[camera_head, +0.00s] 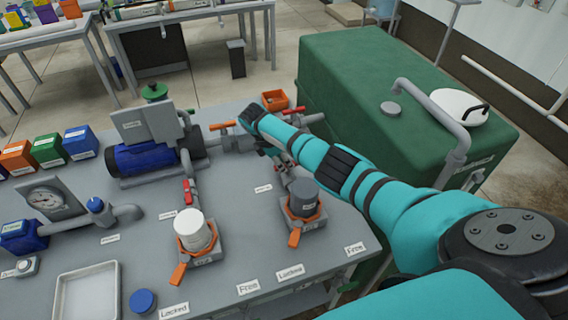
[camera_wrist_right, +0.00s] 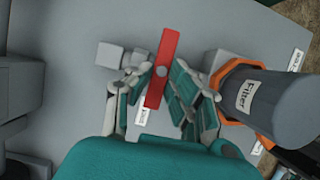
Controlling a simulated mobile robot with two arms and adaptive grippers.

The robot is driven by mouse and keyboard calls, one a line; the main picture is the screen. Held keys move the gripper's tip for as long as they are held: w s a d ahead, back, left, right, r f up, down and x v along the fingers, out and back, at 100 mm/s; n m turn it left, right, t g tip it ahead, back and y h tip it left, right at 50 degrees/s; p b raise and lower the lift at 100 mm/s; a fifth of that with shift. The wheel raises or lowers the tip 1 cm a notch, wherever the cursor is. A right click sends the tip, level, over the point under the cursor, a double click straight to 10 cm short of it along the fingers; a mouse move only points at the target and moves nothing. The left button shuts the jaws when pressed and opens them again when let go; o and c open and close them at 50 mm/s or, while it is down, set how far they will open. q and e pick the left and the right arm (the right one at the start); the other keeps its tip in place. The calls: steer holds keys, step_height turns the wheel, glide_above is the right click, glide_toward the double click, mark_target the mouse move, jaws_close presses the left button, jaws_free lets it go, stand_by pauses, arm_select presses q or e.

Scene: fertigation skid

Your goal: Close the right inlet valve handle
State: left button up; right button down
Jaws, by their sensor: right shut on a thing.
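The red right inlet valve handle (camera_wrist_right: 158,82) is a flat bar between the fingers of my right gripper (camera_wrist_right: 163,85) in the right wrist view. The fingers are shut on it from both sides. The bar looks crosswise to the grey fittings (camera_wrist_right: 216,60) beside it. In the head view my right gripper (camera_head: 277,156) is low over the pipe behind the dark grey right filter (camera_head: 303,198), and my arm hides much of the handle. The left inlet valve's red handle (camera_head: 187,191) stands behind the white filter (camera_head: 194,231). My left gripper is out of view.
The right filter (camera_wrist_right: 282,104) is close beside my right fingers. Orange-handled valves (camera_head: 222,126) and a blue pump (camera_head: 143,158) stand farther back. A green tank (camera_head: 345,60) is behind my right arm. An empty tray (camera_head: 86,293) lies at front left.

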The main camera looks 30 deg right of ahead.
steer(key=shift+w+r+m, duration=0.1)
steer(key=shift+m, duration=0.2)
steer(key=c, duration=1.2)
jaws_free()
steer(key=shift+c, duration=0.2)
steer(key=v, duration=1.2)
